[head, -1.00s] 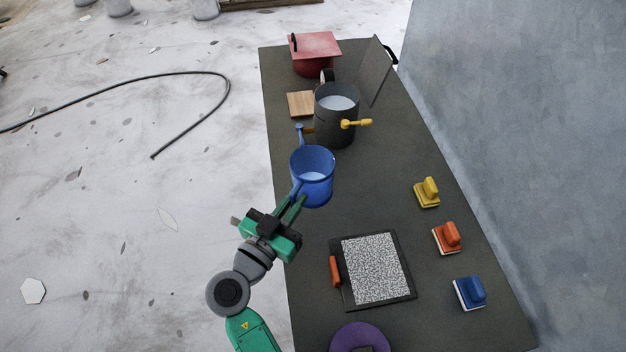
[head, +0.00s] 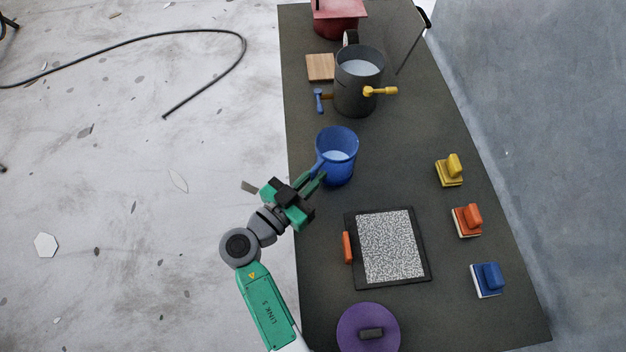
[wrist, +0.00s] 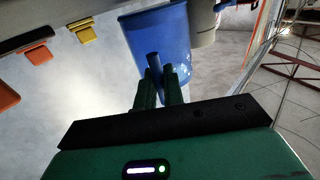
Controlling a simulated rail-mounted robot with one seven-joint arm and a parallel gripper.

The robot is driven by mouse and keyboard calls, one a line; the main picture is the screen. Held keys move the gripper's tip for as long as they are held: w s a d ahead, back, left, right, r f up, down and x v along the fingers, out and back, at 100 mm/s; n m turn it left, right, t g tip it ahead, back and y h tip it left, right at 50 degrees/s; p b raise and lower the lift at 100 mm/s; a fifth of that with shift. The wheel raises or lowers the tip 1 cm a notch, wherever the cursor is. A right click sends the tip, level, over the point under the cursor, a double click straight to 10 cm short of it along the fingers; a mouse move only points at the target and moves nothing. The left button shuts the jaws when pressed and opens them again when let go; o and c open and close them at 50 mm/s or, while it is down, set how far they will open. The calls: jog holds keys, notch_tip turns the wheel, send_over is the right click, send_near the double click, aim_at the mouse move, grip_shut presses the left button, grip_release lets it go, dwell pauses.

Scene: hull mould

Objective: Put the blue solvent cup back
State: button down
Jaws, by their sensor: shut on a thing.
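The blue solvent cup (head: 350,168) is upright in the head view, by the left part of the dark table (head: 410,130), with pale liquid inside. My gripper (head: 319,177) reaches in from the lower left and is shut on the cup's handle. The wrist view shows the cup (wrist: 165,35) beyond my gripper (wrist: 160,88), with the blue handle between the two green fingers. I cannot tell whether the cup's base touches the table.
A framed speckled plate (head: 390,245) and purple disc (head: 350,320) lie in front. Yellow, orange and blue-handled blocks line the right.

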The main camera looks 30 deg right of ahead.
jog(key=shift+f, duration=0.5)
jog(key=shift+f, duration=0.25)
jog(key=c, duration=1.5)
grip_release()
jog(key=shift+r, duration=0.1)
jog(key=shift+r+p, duration=0.3)
jog(key=shift+r, duration=0.1)
jog(key=v, duration=1.2)
jog(key=shift+f+p, duration=0.15)
jog(key=shift+p, duration=0.25)
